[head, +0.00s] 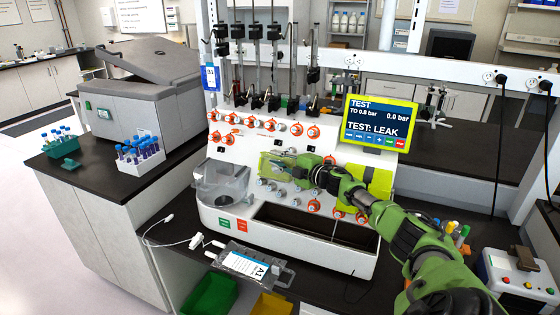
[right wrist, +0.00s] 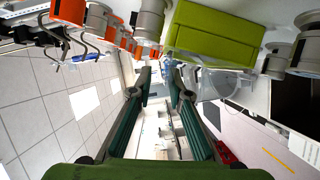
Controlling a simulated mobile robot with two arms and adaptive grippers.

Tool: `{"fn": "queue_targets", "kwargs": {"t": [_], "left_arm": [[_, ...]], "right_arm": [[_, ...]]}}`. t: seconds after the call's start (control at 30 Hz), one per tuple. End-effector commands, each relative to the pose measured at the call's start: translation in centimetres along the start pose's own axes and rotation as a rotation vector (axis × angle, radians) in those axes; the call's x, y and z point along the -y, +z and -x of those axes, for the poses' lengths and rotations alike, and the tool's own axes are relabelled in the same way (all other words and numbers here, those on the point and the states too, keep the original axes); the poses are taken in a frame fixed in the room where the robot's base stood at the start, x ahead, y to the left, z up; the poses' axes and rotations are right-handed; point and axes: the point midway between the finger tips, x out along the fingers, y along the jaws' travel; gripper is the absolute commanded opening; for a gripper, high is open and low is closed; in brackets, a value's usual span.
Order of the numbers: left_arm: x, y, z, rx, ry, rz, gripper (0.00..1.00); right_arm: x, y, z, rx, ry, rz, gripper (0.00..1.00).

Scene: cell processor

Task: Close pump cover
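The white cell processor (head: 222,180) stands on the black bench. A yellow-green pump block (head: 272,160) sits on its sloped front, left of my right gripper. What looks like a clear cover hangs at the edge of the green block (right wrist: 215,35) in the right wrist view. Its exact angle is hard to tell. My right gripper (head: 287,171) reaches in from the right, close in front of the panel. In the right wrist view its two dark green fingers (right wrist: 160,85) are apart, with nothing between them. The left gripper is not in view.
Orange-handled valves (head: 270,125) and a second yellow-green block (head: 380,182) are on the panel. A screen (head: 378,123) reads "TEST: LEAK". A clear-lidded chamber (head: 222,183) is at the panel's left. A labelled bag (head: 246,265) and green bin (head: 210,297) are in front.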

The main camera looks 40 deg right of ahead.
Motion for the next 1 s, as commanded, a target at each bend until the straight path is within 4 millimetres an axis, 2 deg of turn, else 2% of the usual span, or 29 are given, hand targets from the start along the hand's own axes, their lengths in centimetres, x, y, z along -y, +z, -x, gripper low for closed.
{"fn": "queue_targets", "kwargs": {"t": [0.03,0.23,1.0], "left_arm": [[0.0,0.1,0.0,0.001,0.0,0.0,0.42],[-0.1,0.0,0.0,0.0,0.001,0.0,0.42],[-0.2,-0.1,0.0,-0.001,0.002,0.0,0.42]], "right_arm": [[-0.5,0.1,0.1,0.002,0.007,0.001,0.13],[-0.2,0.2,1.3,0.002,0.002,0.002,0.13],[0.2,0.1,8.6,0.0,-0.005,0.001,0.13]]}}
